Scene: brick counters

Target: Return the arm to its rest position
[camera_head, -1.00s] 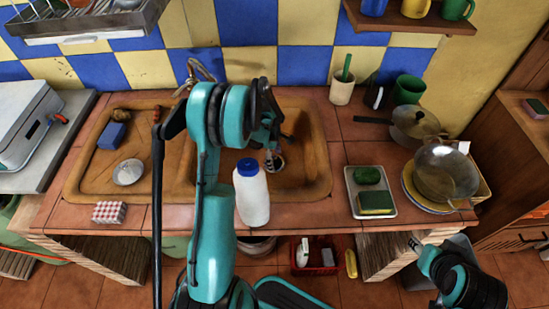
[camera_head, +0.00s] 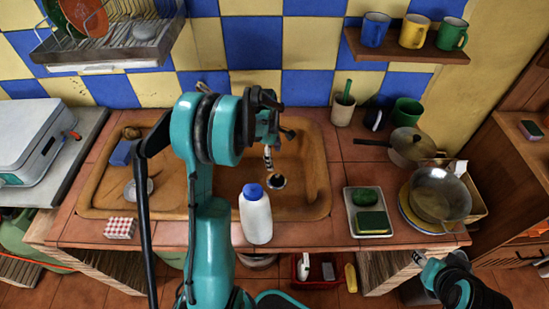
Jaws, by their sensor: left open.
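My left arm (camera_head: 210,225) rises from the bottom of the view and bends at a large teal joint over the sink. My left gripper (camera_head: 269,158) hangs above the sink basin, left of its right wall. It is open, and I see nothing in it. Its fingers are small and partly hidden by the wrist. My right arm (camera_head: 462,286) shows at the bottom right, below the counter edge.
A white bottle with a blue cap (camera_head: 256,214) stands at the counter's front, close to my left arm. A tray with sponges (camera_head: 352,222), pans (camera_head: 440,195) and a green mug (camera_head: 407,112) are to the right. A dish rack (camera_head: 105,55) hangs upper left.

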